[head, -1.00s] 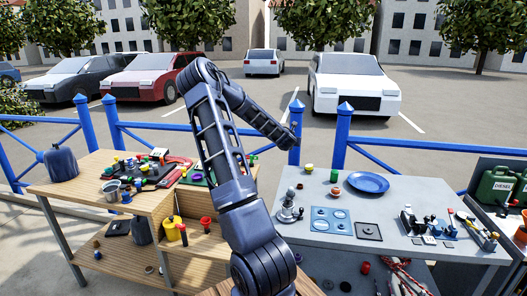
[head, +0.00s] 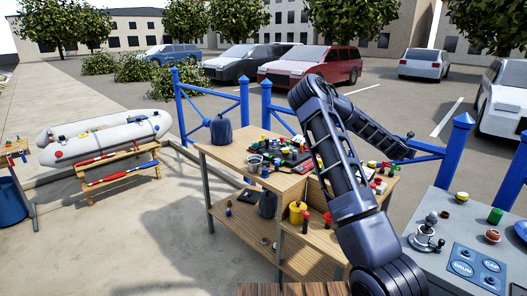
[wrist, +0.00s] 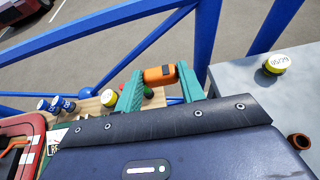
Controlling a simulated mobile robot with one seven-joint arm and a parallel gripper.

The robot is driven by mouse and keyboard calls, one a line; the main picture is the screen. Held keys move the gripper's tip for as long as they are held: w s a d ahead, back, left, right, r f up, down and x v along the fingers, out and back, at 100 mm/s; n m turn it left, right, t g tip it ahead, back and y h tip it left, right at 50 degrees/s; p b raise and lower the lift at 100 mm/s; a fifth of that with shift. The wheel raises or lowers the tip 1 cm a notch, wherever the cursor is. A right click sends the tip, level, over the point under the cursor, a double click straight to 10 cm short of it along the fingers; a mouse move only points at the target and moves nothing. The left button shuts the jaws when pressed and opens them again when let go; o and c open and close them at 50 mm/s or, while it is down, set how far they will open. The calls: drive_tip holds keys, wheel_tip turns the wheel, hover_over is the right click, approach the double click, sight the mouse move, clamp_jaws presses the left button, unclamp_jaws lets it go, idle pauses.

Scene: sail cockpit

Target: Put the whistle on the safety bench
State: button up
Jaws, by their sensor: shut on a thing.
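An orange whistle (wrist: 160,75) with dark ends is held between the green fingers of my gripper (wrist: 160,84) in the wrist view. My gripper is shut on it, up in the air near the blue railing. In the head view my arm reaches to the right and its end (head: 408,142) is small; the whistle cannot be made out there. A low wooden bench (head: 118,160) with red, white and blue bars stands at the left by a white inflatable boat (head: 105,138). No label shows which bench is the safety bench.
A two-level wooden workbench (head: 225,150) crowded with pots and small parts stands at centre. A grey table (head: 415,225) with a winch-like fitting is at right. Blue railing (head: 215,92) runs behind. Open pavement (head: 110,240) lies at left, with a blue bin (head: 10,203) at the edge.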

drive_tip(key=w+a, duration=0.7)
drive_tip(key=a, duration=0.6)
wheel_tip(320, 180, up, 2)
hover_over(288, 179)
drive_tip(key=shift+y, duration=0.3)
wheel_tip(288, 179, down, 20)
drive_tip(key=shift+a+r, duration=0.1)
drive_tip(key=o, duration=1)
drive_tip(key=shift+c, duration=0.2)
